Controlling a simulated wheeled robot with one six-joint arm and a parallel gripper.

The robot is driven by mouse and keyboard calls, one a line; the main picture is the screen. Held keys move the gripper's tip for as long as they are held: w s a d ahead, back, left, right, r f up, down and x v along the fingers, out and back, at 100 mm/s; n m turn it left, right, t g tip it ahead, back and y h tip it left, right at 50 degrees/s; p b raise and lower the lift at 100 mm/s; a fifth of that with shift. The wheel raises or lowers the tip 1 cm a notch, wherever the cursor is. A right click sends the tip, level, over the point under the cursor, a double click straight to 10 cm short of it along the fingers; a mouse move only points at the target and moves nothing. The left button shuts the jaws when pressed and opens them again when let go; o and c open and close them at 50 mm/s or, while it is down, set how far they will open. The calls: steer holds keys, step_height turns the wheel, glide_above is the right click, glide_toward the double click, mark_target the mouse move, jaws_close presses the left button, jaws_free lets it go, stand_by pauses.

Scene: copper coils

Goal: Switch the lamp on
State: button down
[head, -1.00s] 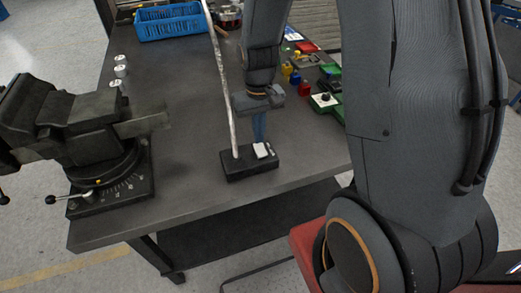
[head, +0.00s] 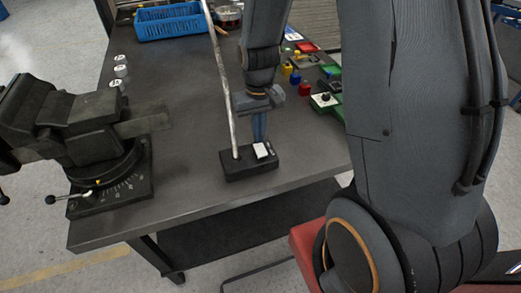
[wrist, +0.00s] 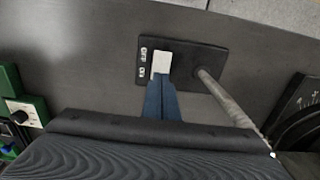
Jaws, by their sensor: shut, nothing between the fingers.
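The lamp's black base (head: 236,168) stands near the front edge of the dark table, with a pale thin post (head: 222,85) rising from it. A white rocker switch (head: 262,150) sits on the base's right part. In the wrist view the switch (wrist: 161,64) lies beside white OFF and ON lettering on the base (wrist: 205,62). My gripper (head: 260,139) is shut and empty, its blue fingers pointing down at the switch. In the wrist view the fingertips (wrist: 161,78) overlap the switch's near end; I cannot tell whether they touch it. The lamp's head is out of view.
A large dark vise (head: 75,130) stands at the table's left. A blue crate (head: 172,22) and several white cylinders (head: 120,70) are farther back. Small coloured parts and a green box with a knob (head: 325,99) lie to the right. The table's middle is clear.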

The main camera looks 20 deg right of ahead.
mark_target(259, 146)
steer(key=shift+f+b, duration=0.5)
steer(key=shift+f, duration=0.5)
stand_by(0.5)
step_height(259, 146, up, 7)
steer(key=p, duration=0.6)
stand_by(0.4)
steer(key=shift+s, duration=0.1)
stand_by(0.3)
steer(key=s+r+t+b, duration=0.1)
steer(key=s+r+b, duration=0.2)
steer(key=s+b, duration=0.3)
steer(key=shift+s, duration=1.65)
